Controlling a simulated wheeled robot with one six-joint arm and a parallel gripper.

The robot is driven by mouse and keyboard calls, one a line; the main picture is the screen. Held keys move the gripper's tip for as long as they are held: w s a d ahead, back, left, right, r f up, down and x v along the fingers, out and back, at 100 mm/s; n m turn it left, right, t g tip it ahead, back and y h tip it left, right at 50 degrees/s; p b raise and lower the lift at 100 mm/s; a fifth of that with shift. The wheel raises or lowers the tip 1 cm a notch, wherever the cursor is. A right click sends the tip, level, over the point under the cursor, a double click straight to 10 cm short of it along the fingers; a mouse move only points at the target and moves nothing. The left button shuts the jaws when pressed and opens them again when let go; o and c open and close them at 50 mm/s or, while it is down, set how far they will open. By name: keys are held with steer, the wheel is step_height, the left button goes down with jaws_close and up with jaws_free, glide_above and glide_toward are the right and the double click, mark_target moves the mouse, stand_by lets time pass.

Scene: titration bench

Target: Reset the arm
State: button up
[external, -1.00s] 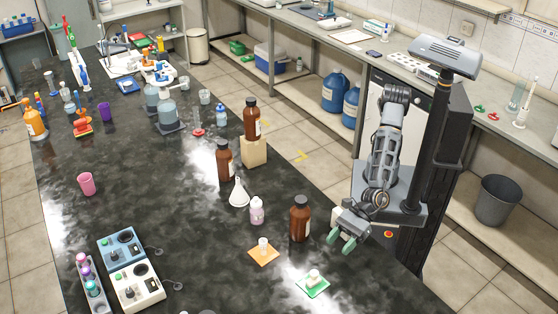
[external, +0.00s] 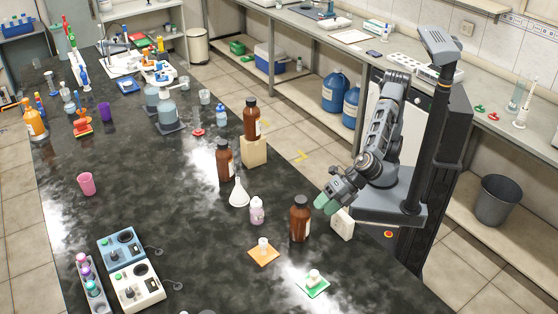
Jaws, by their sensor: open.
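My gripper (external: 325,203) has green fingertips and hangs over the right edge of the black bench, just right of and above a brown bottle (external: 300,218). It looks empty, and its jaws are apart. My arm is folded close to my column. A white block-like object (external: 342,224) shows just below and right of my gripper; I cannot tell what it rests on.
A white funnel (external: 238,194), a small white bottle (external: 257,211) and another brown bottle (external: 224,161) stand left of my gripper. A brown bottle (external: 251,118) stands on a wooden block (external: 253,151). An orange mat (external: 264,256) and green mat (external: 318,285) hold small white items.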

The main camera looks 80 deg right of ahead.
steer(key=w+d+r+m+g+h+p, duration=0.1)
steer(key=w+d+m, duration=0.25)
steer(key=d, duration=0.25)
steer(key=w+d+m+h, duration=0.1)
steer(key=w+d+m, duration=0.1)
steer(key=d+m, duration=0.25)
steer(key=w+d+r+m+g+h+p, duration=0.1)
steer(key=w+d+m+h, duration=0.15)
steer(key=d, duration=0.35)
steer(key=s+d+m+g+p, duration=0.1)
steer(key=s+d+m, duration=0.1)
steer(key=d+m, duration=0.5)
steer(key=s+d+m+g+p, duration=0.1)
steer(key=d+m, duration=0.6)
steer(key=d, duration=1.3)
steer(key=shift+s+f+g+h, duration=0.2)
steer(key=shift+s+g+h, duration=0.2)
steer(key=shift+s, duration=0.35)
